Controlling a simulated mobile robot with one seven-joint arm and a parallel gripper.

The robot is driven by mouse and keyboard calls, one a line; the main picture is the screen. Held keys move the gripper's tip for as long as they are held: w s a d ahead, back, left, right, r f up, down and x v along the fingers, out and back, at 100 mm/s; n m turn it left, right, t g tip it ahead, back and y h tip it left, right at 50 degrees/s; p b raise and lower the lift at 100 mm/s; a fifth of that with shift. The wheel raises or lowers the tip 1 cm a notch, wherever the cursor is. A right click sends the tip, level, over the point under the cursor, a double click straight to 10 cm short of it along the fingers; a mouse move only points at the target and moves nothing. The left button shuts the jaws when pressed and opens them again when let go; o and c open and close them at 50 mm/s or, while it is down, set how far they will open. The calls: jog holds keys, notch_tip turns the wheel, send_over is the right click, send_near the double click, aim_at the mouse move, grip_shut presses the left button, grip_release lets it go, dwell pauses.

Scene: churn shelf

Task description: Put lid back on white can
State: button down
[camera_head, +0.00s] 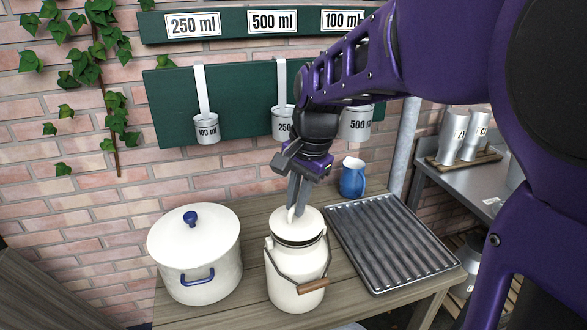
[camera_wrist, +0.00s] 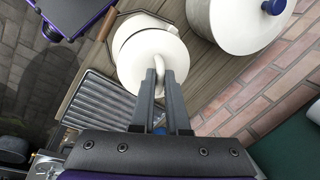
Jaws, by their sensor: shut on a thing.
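The white can (camera_head: 297,283) stands upright on the wooden table, with a wire handle and wooden grip at its front. Its white lid (camera_head: 305,227) is at the can's mouth, with a dark band showing beneath it. My gripper (camera_head: 295,211) points down from above and is shut on the lid's knob. In the wrist view the gripper (camera_wrist: 162,78) pinches the looped knob, and the lid (camera_wrist: 143,67) covers most of the can (camera_wrist: 135,24), which shows beyond it. I cannot tell whether the lid touches the rim all round.
A white pot (camera_head: 195,262) with blue handles stands close left of the can. A ribbed metal tray (camera_head: 390,242) lies to the right, with a blue mug (camera_head: 353,178) behind it. Measuring cups (camera_head: 206,129) hang from a green board (camera_head: 240,112) on the brick wall.

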dwell(0.9)
jog(key=shift+c, duration=1.8)
grip_release()
jog(key=shift+r, duration=0.1)
jog(key=shift+r+p, duration=2.75)
jog(key=shift+r, duration=0.7)
grip_shut()
